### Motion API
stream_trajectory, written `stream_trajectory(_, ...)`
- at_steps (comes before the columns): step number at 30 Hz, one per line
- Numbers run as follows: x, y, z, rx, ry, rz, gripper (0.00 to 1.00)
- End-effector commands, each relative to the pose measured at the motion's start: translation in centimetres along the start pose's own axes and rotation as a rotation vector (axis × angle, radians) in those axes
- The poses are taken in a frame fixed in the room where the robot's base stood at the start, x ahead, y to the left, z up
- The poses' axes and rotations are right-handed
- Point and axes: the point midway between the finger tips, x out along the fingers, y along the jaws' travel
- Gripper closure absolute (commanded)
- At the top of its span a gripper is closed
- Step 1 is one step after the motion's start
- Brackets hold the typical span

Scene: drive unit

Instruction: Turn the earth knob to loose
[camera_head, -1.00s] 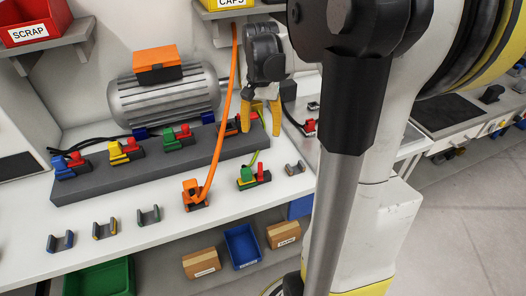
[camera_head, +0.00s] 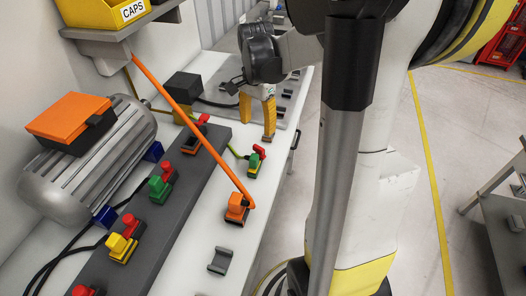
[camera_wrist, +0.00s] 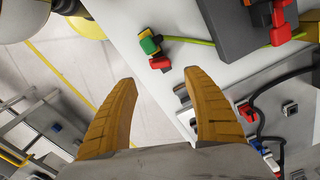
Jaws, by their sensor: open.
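The earth connector is probably the green and yellow block (camera_head: 254,161) with a red knob (camera_head: 259,149) and a yellow-green cable, on the white bench beside the grey rail (camera_head: 178,190). In the wrist view the green block (camera_wrist: 150,44) and red knob (camera_wrist: 160,63) show ahead of the fingertips. The knob's setting cannot be read. My gripper (camera_head: 257,129) is open, with its yellow fingers pointing down and just behind the connector in the head view. In the wrist view my gripper (camera_wrist: 160,76) is empty, and the fingers appear apart from the knob.
An orange plug (camera_head: 236,209) with a taut orange cable (camera_head: 188,120) stands nearer on the bench. Several coloured connectors sit along the rail beside a grey motor (camera_head: 85,165). A yellow CAPS bin (camera_head: 116,17) is above on a shelf. Floor lies right of the bench edge.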

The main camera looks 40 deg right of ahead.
Motion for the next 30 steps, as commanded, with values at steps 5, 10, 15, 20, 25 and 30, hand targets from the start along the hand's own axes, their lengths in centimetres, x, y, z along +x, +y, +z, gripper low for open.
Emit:
stream_trajectory(5, 3.1, 0.0, 0.0, 0.0, 0.0, 0.0, 0.41)
stream_trajectory(10, 6.7, 0.0, 0.0, -0.001, 0.0, 0.0, 0.41)
stream_trajectory(15, 9.2, 0.0, 0.0, -0.001, 0.0, 0.0, 0.41)
stream_trajectory(20, 10.3, 0.0, 0.0, -0.001, 0.0, 0.0, 0.41)
stream_trajectory(25, 10.4, 0.0, 0.0, -0.002, 0.0, 0.0, 0.41)
stream_trajectory(30, 10.4, 0.0, 0.0, -0.002, 0.0, 0.0, 0.54)
